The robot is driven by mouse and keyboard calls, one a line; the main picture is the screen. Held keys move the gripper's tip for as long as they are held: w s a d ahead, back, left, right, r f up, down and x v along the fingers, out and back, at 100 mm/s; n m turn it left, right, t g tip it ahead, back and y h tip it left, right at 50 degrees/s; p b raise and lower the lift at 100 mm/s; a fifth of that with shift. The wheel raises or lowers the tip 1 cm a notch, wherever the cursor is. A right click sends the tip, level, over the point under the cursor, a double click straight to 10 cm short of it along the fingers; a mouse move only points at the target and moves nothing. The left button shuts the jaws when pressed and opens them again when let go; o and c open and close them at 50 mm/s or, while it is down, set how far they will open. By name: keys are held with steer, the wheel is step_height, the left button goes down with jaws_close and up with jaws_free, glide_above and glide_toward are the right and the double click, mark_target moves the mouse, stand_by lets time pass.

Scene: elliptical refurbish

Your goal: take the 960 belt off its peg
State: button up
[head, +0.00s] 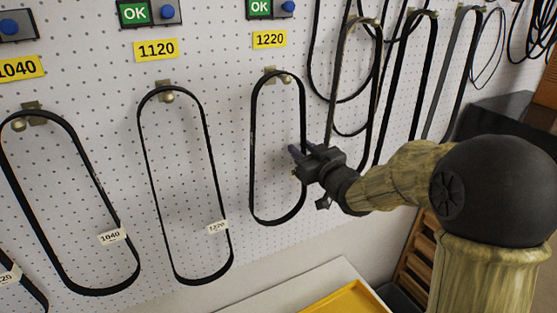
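No tag reading 960 is legible in the head view. A black belt (252,140) hangs from a peg (270,76) under the yellow 1220 sign (270,40); no tag shows on it, and part of its right side is behind my gripper. My gripper (296,160) is in front of the right strand of this belt, at about mid-height. I cannot tell whether it touches the strand or whether its fingers are open or shut.
A belt tagged 1220 (148,170) hangs under the 1120 sign (156,49). A belt tagged 1040 (75,160) hangs under the 1040 sign (18,68). More belts (420,80) hang close by on the right. A yellow tray (350,300) lies below.

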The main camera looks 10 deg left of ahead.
steer(key=shift+c, duration=0.2)
jaws_close()
steer(key=shift+r+b, duration=0.15)
steer(key=shift+b, duration=0.2)
steer(key=shift+s+d+r+b, duration=0.1)
steer(key=shift+s+r+b, duration=0.05)
steer(key=shift+b, duration=0.2)
step_height(320, 180, up, 7)
steer(key=shift+f+b, duration=0.15)
steer(key=shift+b, duration=0.5)
steer(key=b+v, duration=0.4)
steer(key=v, duration=1.5)
steer(key=shift+s+d, duration=0.25)
steer(key=shift+s, duration=0.05)
steer(key=shift+f, duration=0.1)
